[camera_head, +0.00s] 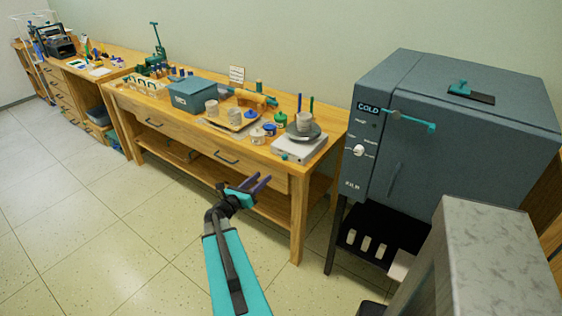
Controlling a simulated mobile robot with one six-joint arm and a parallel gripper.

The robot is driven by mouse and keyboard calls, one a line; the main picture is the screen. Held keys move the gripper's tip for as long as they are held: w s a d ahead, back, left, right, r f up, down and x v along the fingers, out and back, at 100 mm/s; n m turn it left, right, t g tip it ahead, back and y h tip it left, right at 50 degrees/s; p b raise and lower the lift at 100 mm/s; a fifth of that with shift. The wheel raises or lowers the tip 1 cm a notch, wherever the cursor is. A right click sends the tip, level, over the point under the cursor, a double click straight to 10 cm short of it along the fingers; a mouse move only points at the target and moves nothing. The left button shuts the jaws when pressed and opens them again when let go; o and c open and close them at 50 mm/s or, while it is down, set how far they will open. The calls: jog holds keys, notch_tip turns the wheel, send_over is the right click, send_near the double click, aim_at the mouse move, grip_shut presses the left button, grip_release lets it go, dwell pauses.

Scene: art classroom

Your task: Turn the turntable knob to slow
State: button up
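The turntable (300,149) is a pale box with a grey round plate on top, at the right front end of the wooden table. A light cup stands on the plate. A small teal knob (284,156) shows on the front left of the box; its setting is too small to read. My gripper (261,178) is in front of the table, below and to the left of the turntable, apart from it. Its two purple fingers are spread, with nothing between them.
A blue-grey kiln (430,170) stands right of the table. Left of the turntable are jars (257,136), a tray (236,128) with cups and a blue-grey box (193,96). The floor (150,210) in front is clear.

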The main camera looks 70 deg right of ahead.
aim_at(283, 159)
jog(key=shift+p+x, duration=1.9)
jog(key=shift+x, duration=5)
jog(key=shift+c, duration=0.2)
